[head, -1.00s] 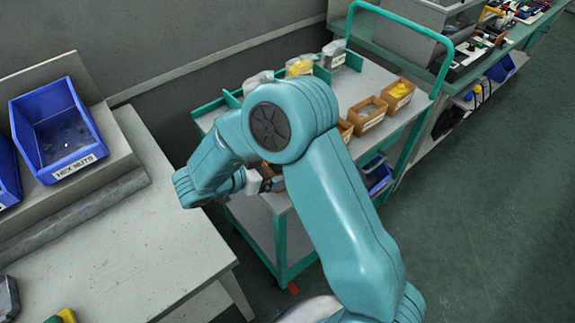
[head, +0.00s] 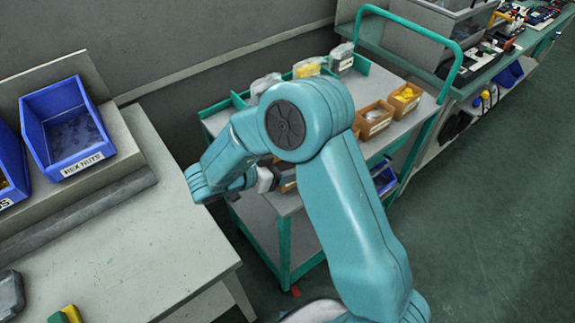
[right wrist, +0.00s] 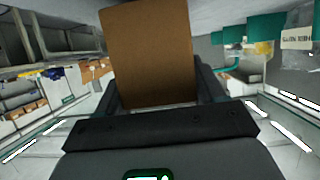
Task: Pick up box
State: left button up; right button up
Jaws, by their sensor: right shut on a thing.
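A plain brown box (right wrist: 148,52) stands up between the dark fingers of my right gripper (right wrist: 156,92) in the right wrist view. The gripper is shut on it. In the head view my right arm reaches over the near side of a teal-framed cart (head: 285,240) and hides most of its own gripper (head: 274,181). A small piece of brown shows beside the gripper there, but I cannot tell whether it is the held box or another one. My left gripper is not in view.
Open brown bins (head: 373,119) and clear bags (head: 340,59) stand on the cart top. A workbench (head: 110,245) with a blue HEX NUTS bin (head: 68,125) is at the left. Another bench (head: 470,62) stands at the back right. The floor at the right is clear.

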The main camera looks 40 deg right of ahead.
notch_tip(320, 180, up, 19)
jog(key=p, duration=0.2)
dwell(1.2)
